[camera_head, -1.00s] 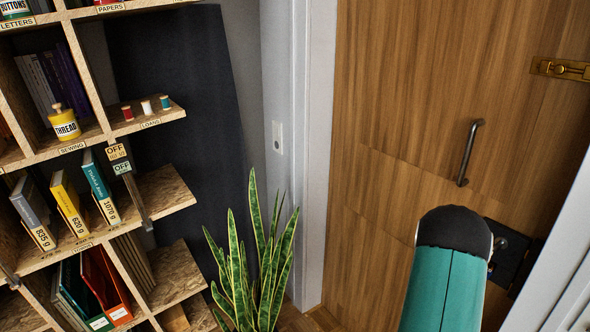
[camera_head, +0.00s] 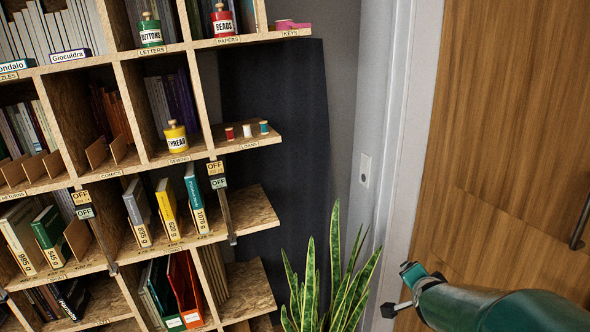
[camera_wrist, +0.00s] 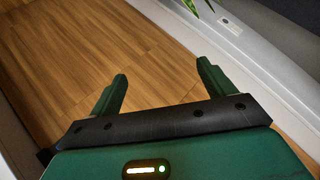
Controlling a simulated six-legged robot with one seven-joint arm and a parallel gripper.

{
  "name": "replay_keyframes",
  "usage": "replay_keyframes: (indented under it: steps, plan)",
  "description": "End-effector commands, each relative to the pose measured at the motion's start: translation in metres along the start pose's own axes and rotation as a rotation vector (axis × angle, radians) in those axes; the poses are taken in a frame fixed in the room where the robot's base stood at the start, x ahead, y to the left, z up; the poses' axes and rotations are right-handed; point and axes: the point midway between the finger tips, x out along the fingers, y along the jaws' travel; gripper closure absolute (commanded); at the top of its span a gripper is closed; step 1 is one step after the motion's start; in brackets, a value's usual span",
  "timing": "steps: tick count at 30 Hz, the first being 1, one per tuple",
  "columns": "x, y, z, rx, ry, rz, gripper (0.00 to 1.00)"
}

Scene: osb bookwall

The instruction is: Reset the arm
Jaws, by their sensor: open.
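My gripper (camera_head: 399,290) is at the lower right of the head view, at the end of my green arm, in front of the door frame and right of the plant. In the wrist view my gripper (camera_wrist: 162,72) shows two green fingers spread wide apart. It is open and nothing is between the fingers.
An OSB bookwall (camera_head: 251,212) with books, labels and jars fills the left. A leafy plant (camera_head: 335,275) stands between it and the white door frame (camera_head: 402,150). A wooden door (camera_head: 500,130) is at right.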

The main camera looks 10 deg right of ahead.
Motion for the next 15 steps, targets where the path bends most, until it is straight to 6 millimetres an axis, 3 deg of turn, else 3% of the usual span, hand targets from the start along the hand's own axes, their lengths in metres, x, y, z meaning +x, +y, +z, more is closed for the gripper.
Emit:
replay_keyframes:
  steps: [1,6,11,15]
  plan:
    - [-0.021,-0.016,0.017,-0.083,-0.059,-0.016,0.18]
    - [-0.09,-0.037,0.073,-0.389,-0.256,-0.041,0.18]
    - [-0.16,-0.033,0.117,-0.69,-0.417,-0.068,0.18]
    - [-0.212,-0.015,0.142,-0.928,-0.53,-0.084,0.18]
